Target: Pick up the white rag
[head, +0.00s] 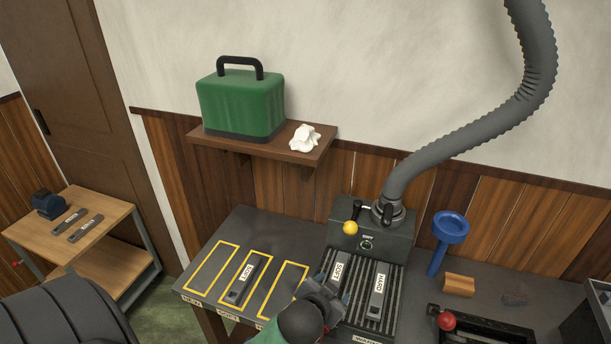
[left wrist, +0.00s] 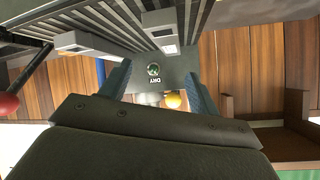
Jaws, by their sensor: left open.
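The white rag (head: 304,138) lies crumpled on the brown wall shelf (head: 318,153), to the right of a green case with a black handle (head: 241,103). I cannot make out the rag in the left wrist view. My left gripper (head: 330,287) is low over the workbench, in front of the ribbed dryer plate, well below the shelf and apart from the rag. In the left wrist view its two blue-grey fingers (left wrist: 158,72) are spread with nothing held between them. My right gripper is in neither view.
The dryer unit (head: 370,243) has a yellow knob (head: 350,228) and a thick grey hose (head: 445,140). Metal type bars (head: 378,292) lie on its ribbed plate. The wall above the shelf is clear.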

